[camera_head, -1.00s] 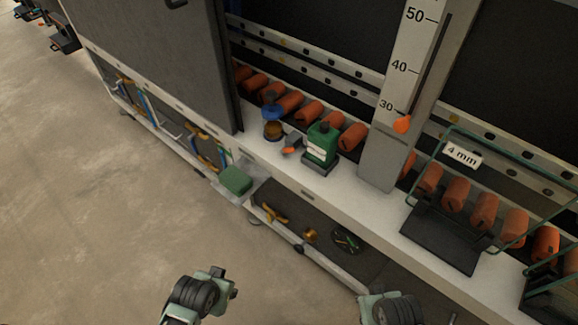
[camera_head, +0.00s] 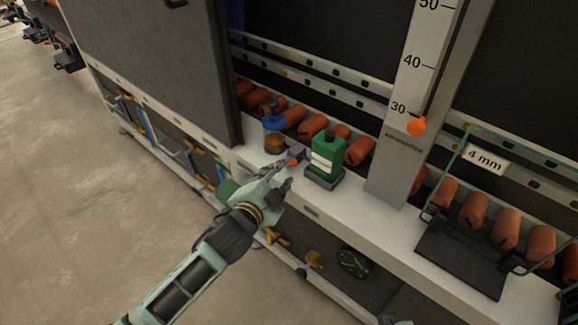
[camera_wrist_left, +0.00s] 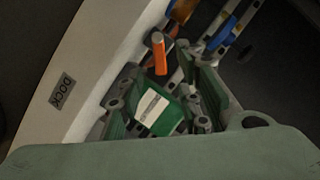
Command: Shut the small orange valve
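The small orange valve (camera_head: 293,162) shows as a short orange handle on the white ledge, between the blue-topped amber jar and the green bottle. In the left wrist view the orange handle (camera_wrist_left: 158,52) stands out near the fingertips. My left gripper (camera_head: 283,177) reaches in from the lower left, just in front of the valve. In the left wrist view its two fingers (camera_wrist_left: 160,68) are spread apart, with the handle at the far end of the gap; contact cannot be told. My right gripper is not in view.
The green bottle (camera_head: 327,155) stands close right of the valve. The blue-topped amber jar (camera_head: 274,140) stands close left. Orange rollers (camera_head: 358,150) line the back of the ledge. An upright scale (camera_head: 405,150) rises further right. An open shelf with tools lies below.

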